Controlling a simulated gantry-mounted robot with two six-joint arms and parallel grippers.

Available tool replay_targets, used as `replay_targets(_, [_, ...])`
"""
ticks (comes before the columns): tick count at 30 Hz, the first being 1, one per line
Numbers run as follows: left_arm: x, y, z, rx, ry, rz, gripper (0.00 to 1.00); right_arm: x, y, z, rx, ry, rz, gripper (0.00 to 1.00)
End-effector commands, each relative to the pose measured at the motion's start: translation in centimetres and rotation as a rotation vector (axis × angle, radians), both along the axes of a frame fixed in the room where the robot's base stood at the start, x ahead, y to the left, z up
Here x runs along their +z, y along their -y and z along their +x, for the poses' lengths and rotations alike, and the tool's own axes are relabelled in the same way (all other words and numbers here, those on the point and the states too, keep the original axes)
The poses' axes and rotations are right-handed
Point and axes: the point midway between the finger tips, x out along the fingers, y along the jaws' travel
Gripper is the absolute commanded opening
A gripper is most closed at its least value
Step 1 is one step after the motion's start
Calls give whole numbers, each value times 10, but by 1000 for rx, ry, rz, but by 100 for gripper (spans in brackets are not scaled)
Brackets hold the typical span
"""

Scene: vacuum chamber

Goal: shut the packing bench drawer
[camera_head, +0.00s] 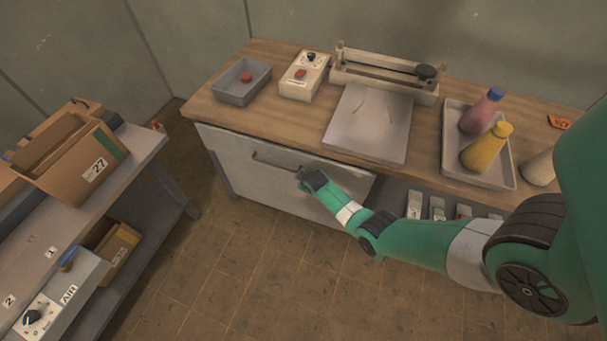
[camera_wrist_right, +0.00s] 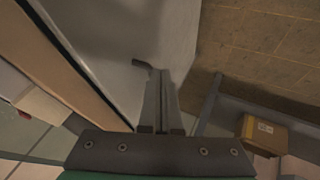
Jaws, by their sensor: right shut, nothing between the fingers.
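The packing bench (camera_head: 225,85) has a wooden top. Its drawer has a pale grey front (camera_head: 235,150) with a dark bar handle (camera_head: 270,160). The front lies close under the top's edge; I cannot tell whether a small gap remains. My right gripper (camera_head: 303,174) is at the handle's right end, against or very near the front. In the right wrist view the gripper's fingers (camera_wrist_right: 161,90) are together and empty, over the drawer front (camera_wrist_right: 120,35). Part of the handle (camera_wrist_right: 140,65) shows beside the fingertips; the rest is hidden. My left gripper is out of view.
On the bench are a grey bin (camera_head: 240,85), a control box (camera_head: 303,78), a sealer (camera_head: 385,75), a grey plate (camera_head: 368,125) and a tray (camera_head: 505,178) with pink and yellow bottles. A shelf with cardboard boxes (camera_head: 80,160) stands left. The floor in front is clear.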

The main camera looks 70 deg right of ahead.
Motion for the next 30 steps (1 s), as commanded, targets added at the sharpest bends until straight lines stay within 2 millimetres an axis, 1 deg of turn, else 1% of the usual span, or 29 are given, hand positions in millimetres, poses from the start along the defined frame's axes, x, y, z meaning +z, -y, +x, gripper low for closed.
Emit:
replay_targets(1, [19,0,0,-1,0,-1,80,19,-7,-5,1,0,-1,0])
replay_targets(4, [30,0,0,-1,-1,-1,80,32,-16,-12,0,0,0,0])
replay_targets(7, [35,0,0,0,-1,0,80,39,-22,-16,0,0,0,0])
replay_targets(12, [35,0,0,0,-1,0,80,40,-25,-19,0,-2,1,0])
replay_targets(15, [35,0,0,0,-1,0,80,40,-25,-18,-23,14,11,0])
replay_targets(17, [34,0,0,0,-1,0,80,44,-22,-12,-66,76,17,0])
replay_targets(19, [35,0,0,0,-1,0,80,61,-20,13,-147,279,59,0])
replay_targets(20, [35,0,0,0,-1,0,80,73,-21,28,-191,407,98,0])
replay_targets(21, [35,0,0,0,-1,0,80,96,-21,50,-255,607,168,0])
replay_targets(23, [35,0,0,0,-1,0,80,142,-18,77,-364,949,312,0])
replay_targets(24, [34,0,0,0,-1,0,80,176,-14,86,-445,1190,430,0])
replay_targets(25, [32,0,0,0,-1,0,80,200,-10,89,-502,1368,524,0])
replay_targets(26, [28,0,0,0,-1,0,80,222,-5,86,-558,1546,624,0])
replay_targets(27, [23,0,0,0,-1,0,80,248,3,77,-634,1777,763,0])
replay_targets(28, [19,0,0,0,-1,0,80,263,9,66,-692,1947,871,0])
replay_targets(29, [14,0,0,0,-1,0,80,273,16,52,-751,2117,980,0])
replay_targets(30, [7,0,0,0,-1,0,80,279,25,28,-832,2333,1121,0])
